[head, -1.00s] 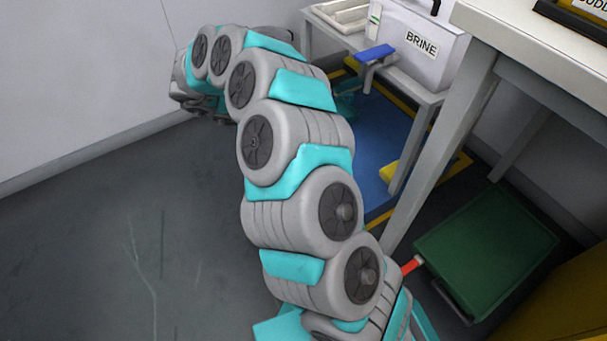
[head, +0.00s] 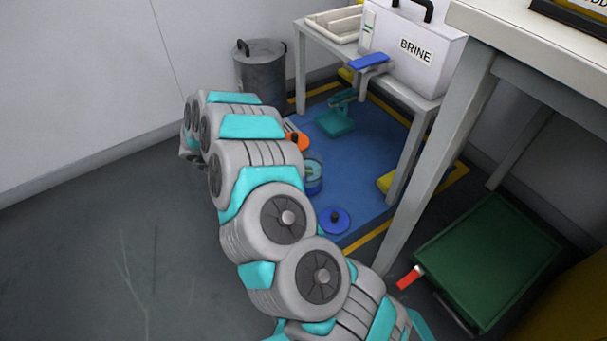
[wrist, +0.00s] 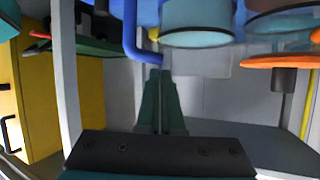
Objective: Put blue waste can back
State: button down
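A small open can with a blue side and a teal inside (head: 313,180) stands upright on the blue floor mat (head: 365,155), partly hidden by my arm. It looks like the blue waste can. A blue lid with a knob (head: 335,220) lies apart from it, near the mat's front edge. In the wrist view, which appears upside down, a teal-topped can (wrist: 197,25) is close to the fingers. My gripper (wrist: 160,75) has its two green fingers together with nothing visible between them. My gripper is hidden behind my arm in the head view.
An orange-lidded item (head: 298,141) and a teal stand (head: 336,122) are on the mat. A grey bin (head: 260,70) stands by the wall. A bench holds the BRINE box (head: 410,45). A green cart (head: 485,260) is at right. The floor at left is clear.

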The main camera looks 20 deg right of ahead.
jog(key=shift+f, duration=0.85)
jog(key=c, duration=1.5)
grip_release()
jog(key=shift+f, duration=0.15)
jog(key=shift+c, duration=0.2)
jog(key=o, duration=0.5)
